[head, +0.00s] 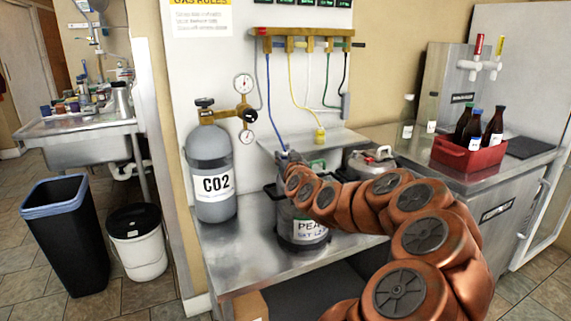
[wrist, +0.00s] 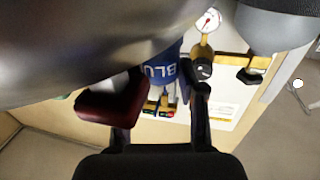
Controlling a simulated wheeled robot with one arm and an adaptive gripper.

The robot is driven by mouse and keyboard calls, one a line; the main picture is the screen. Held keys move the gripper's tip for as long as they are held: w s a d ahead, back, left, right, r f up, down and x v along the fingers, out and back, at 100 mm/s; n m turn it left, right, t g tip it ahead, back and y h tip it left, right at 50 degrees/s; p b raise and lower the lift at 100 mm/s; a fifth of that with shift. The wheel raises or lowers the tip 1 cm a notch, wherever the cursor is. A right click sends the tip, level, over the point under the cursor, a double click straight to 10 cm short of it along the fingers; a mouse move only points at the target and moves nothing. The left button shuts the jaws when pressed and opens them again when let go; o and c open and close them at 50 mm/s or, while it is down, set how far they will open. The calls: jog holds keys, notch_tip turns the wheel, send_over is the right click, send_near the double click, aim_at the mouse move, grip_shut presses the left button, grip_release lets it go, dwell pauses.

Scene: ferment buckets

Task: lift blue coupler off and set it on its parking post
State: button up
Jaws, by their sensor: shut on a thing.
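The blue coupler (wrist: 163,72), with upside-down lettering starting "BLU", is between the fingers of my gripper (wrist: 160,101) in the wrist view. My gripper is shut on it. In the head view my gripper (head: 284,156) is over the top of the keg (head: 303,228) labelled "PEA". The blue hose (head: 271,95) runs down to it from the wall manifold (head: 303,42). The coupler is mostly hidden by the gripper there, and I cannot tell whether it still touches the keg. I cannot make out the parking post for blue.
A yellow coupler (head: 320,134) stands at the wall shelf (head: 318,146). The CO2 cylinder (head: 209,165) with its gauges is left of the keg. A second keg (head: 372,162) stands to the right. A red crate of bottles (head: 468,157) is on the right counter (head: 410,142).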

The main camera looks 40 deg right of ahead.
grip_shut()
jog(key=shift+r, duration=0.1)
jog(key=shift+r, duration=1.85)
jog(key=shift+s+a+f, duration=0.1)
jog(key=shift+s+a, duration=0.3)
jog(key=shift+s, duration=0.2)
jog(key=r+b+v, duration=0.1)
jog(key=b+v, duration=0.1)
jog(key=v, duration=1.2)
jog(key=shift+a, duration=0.35)
jog(key=shift+s+r, duration=0.1)
jog(key=shift+r, duration=0.05)
